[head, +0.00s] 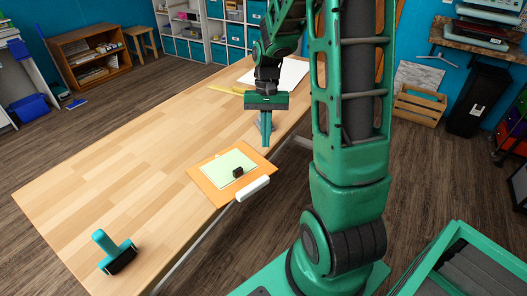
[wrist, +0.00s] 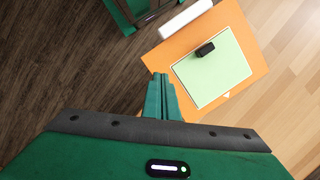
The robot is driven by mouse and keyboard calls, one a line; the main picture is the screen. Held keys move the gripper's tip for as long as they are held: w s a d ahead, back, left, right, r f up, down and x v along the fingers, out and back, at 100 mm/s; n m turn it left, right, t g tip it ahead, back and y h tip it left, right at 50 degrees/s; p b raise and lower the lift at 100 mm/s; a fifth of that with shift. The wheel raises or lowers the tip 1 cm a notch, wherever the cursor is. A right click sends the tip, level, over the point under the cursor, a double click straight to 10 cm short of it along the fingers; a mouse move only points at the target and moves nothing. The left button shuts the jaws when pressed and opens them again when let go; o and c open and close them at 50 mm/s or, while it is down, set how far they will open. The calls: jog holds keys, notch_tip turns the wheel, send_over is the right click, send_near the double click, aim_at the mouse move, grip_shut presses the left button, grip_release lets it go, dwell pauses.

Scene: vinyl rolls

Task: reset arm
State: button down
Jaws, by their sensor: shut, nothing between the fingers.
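My gripper (head: 266,143) hangs above the table (head: 130,150), fingers pointing down, between the far white sheet and the orange board. Its two green fingers are together with nothing between them, as the wrist view also shows (wrist: 160,78). The orange board (head: 205,185) lies near the table's front edge with a pale green sheet (head: 226,166) on it. A small black block (head: 238,172) sits on the sheet and also shows in the wrist view (wrist: 205,49). A white roll (head: 253,189) lies along the board's edge at the table's rim.
A teal-handled tool with a black end (head: 112,252) lies at the table's near left. A white sheet (head: 290,73) and a yellow item (head: 226,89) lie at the far end. The table's left middle is clear. A wooden crate (head: 419,106) stands on the floor to the right.

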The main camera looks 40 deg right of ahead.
jog(key=s+r+t+h, duration=0.1)
jog(key=s+r, duration=0.8)
jog(key=s, duration=0.2)
jog(key=s+a+n+t, duration=0.1)
jog(key=s, duration=1)
jog(key=shift+a+r+h, duration=0.2)
jog(key=shift+a+h, duration=0.1)
jog(key=shift+a, duration=0.05)
jog(key=c, duration=2.4)
grip_release()
jog(key=shift+c, duration=0.2)
